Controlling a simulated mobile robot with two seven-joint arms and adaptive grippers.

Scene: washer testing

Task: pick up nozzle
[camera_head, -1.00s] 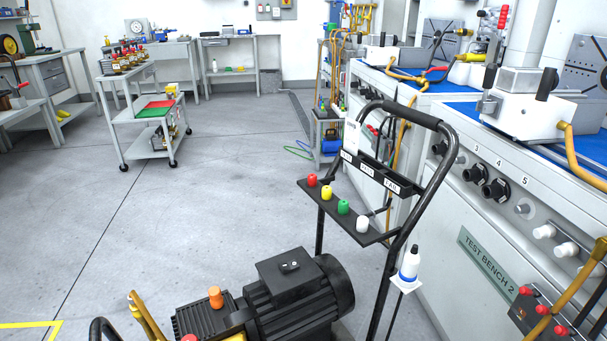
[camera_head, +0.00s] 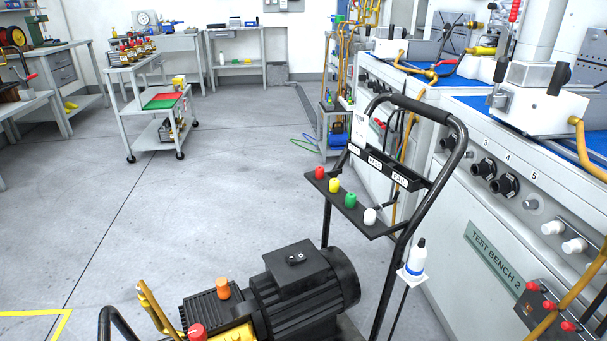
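Several small coloured nozzles stand in a row on the black shelf (camera_head: 379,231) of the pressure washer's handle frame: a red nozzle (camera_head: 320,173), a yellow nozzle (camera_head: 335,185), a green nozzle (camera_head: 350,200) and a white nozzle (camera_head: 370,216). They sit apart from each other and look upright. The washer's black motor (camera_head: 304,287) is below the shelf, near the bottom of the view. Neither of my grippers is in view.
The black tubular handle (camera_head: 462,150) arches around the shelf. A white bottle (camera_head: 417,257) is at the frame's right side. Test bench 2 (camera_head: 470,215) stands close on the right. A wheeled cart (camera_head: 129,128) is farther back left. The floor (camera_head: 170,215) between is clear.

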